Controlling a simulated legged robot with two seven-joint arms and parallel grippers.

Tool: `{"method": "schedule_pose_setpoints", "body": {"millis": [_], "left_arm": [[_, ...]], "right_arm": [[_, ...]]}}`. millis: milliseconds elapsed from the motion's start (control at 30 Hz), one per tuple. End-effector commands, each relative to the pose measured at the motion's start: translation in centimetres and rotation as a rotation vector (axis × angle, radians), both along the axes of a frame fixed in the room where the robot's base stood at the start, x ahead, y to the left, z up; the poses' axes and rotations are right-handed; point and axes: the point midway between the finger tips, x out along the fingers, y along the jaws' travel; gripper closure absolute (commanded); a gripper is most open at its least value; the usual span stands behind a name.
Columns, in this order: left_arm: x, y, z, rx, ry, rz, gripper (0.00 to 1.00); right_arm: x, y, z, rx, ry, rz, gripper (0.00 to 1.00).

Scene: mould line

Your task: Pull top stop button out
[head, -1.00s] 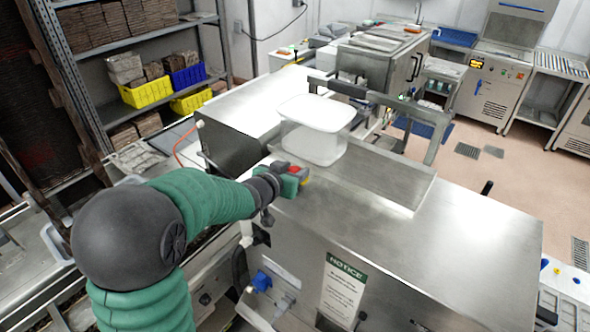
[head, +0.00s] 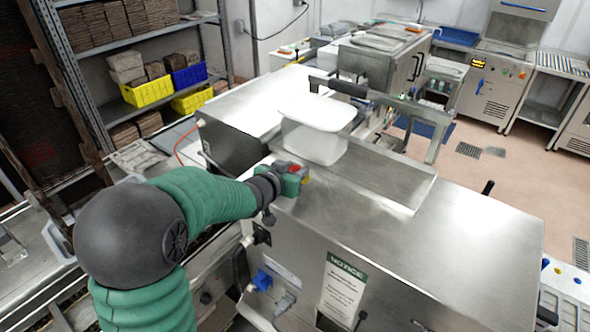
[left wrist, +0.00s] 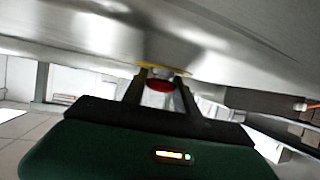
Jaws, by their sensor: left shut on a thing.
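The red top stop button (left wrist: 160,86) sits on a yellow base (left wrist: 150,68) on the steel machine. My left gripper (left wrist: 161,88) has its two fingers on either side of the red button and is shut on it. In the head view my left gripper (head: 300,180) is at the top left edge of the steel machine, and a bit of red and yellow shows at its tip. Most of the button is hidden there by the gripper. My right gripper is not in view.
A white plastic tub (head: 314,142) stands on the machine top (head: 440,225) just behind the gripper. A notice sheet (head: 342,288) and a blue connector (head: 262,280) are on the machine's front. Shelves with yellow crates (head: 147,92) stand at the back left.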

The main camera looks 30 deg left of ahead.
Motion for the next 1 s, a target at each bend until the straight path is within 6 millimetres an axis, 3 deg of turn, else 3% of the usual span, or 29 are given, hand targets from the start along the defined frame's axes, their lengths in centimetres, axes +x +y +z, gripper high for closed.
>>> {"method": "schedule_pose_setpoints", "body": {"millis": [467,667,867,900,1000], "left_arm": [[0.0,0.0,0.1,0.0,-0.001,0.0,1.0],[0.1,-0.1,1.5,0.0,-0.002,-0.002,1.0],[0.1,0.0,1.3,0.001,-0.007,-0.001,1.0],[0.1,0.0,1.3,0.001,-0.008,-0.001,0.64],[0.1,0.0,1.3,0.002,-0.007,0.0,0.51]], "right_arm": [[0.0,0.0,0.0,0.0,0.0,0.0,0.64],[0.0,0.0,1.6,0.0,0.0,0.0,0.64],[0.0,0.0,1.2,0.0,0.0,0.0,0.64],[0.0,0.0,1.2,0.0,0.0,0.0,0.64],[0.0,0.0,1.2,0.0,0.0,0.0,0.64]]}}
